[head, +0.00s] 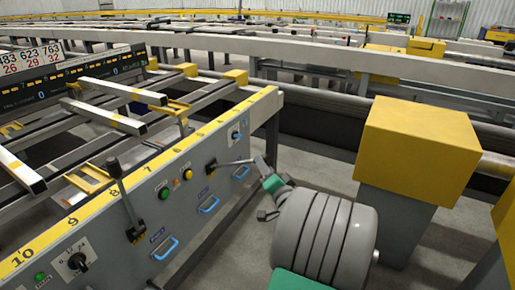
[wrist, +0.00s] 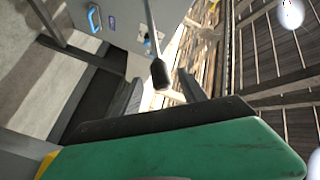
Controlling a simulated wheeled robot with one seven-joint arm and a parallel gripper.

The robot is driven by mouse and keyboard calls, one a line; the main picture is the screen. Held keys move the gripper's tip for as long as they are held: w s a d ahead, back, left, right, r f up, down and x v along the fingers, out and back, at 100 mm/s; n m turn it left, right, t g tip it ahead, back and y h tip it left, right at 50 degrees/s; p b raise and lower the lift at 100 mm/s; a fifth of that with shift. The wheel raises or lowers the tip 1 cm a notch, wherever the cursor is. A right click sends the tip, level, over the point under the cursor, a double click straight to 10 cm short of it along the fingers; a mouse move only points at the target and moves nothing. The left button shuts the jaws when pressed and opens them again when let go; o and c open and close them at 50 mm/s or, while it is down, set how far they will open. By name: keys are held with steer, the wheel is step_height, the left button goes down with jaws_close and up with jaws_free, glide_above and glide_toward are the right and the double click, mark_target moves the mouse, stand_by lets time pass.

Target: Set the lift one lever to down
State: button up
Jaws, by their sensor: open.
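A lever (head: 231,163) with a thin rod sticks out from the front of the grey control panel (head: 150,190), near its right part. Its label is too small to read, so I cannot tell which lift it belongs to. In the wrist view its rod (wrist: 152,28) ends in a black knob (wrist: 159,74). My gripper (wrist: 160,82) is open, with one finger on each side of the knob; I cannot tell whether either touches it. In the head view my gripper (head: 258,165) is at the rod's outer end, and the knob is hard to make out there.
A second lever with a black knob (head: 113,167) stands upright further left on the panel. Green (head: 164,194) and yellow (head: 188,175) buttons, rotary switches and blue handles (head: 209,205) are nearby. A yellow-topped post (head: 418,145) stands right of my arm.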

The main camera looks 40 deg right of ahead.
mark_target(238, 163)
steer(key=x, duration=0.7)
steer(key=shift+w, duration=0.3)
steer(key=shift+c, duration=0.3)
jaws_close()
stand_by(0.6)
